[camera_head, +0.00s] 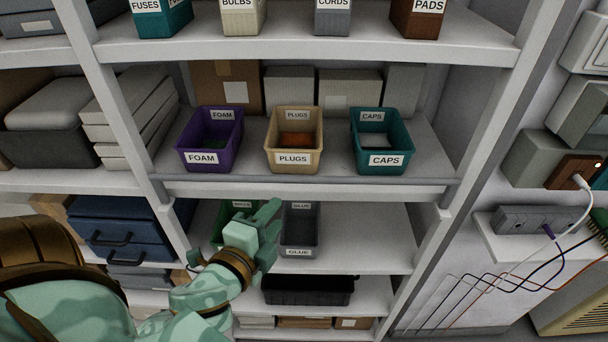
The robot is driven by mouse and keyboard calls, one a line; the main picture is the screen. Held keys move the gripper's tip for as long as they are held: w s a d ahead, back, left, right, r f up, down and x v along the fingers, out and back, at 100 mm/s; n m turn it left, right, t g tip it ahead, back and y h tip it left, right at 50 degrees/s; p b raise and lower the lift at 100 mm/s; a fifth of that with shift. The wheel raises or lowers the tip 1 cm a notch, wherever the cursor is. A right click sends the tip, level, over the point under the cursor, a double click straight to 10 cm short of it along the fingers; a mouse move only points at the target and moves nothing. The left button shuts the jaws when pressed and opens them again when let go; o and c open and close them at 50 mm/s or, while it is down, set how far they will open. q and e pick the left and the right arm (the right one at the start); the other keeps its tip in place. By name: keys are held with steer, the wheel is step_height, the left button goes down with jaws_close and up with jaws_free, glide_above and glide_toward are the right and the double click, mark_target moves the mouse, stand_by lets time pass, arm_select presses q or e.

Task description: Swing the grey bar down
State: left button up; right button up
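A long thin grey bar (312,182) runs level along the front edge of the middle shelf, just below the bins, and reaches from the left upright to the right upright. My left gripper (272,222), mint green with a brown wrist band, is in front of the lower shelf, below the bar and apart from it in the picture. It covers part of a green bin and a grey bin. I cannot tell how far its fingers are apart, and I see nothing held in it. My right gripper is out of view.
A purple FOAM bin (185,150), a tan PLUGS bin (270,140) and a teal CAPS bin (405,140) stand behind the bar. A grey GLUE bin (300,235) stands on the lower shelf. Cables (500,285) hang at the right.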

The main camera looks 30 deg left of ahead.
arm_select(q)
steer(key=b, duration=0.6)
glide_toward(304, 182)
steer(key=w+f, duration=0.1)
steer(key=w, duration=0.2)
steer(key=x, duration=0.8)
steer(key=shift+a+r, duration=0.2)
steer(key=shift+r, duration=0.05)
steer(key=shift+s, duration=0.1)
jaws_close()
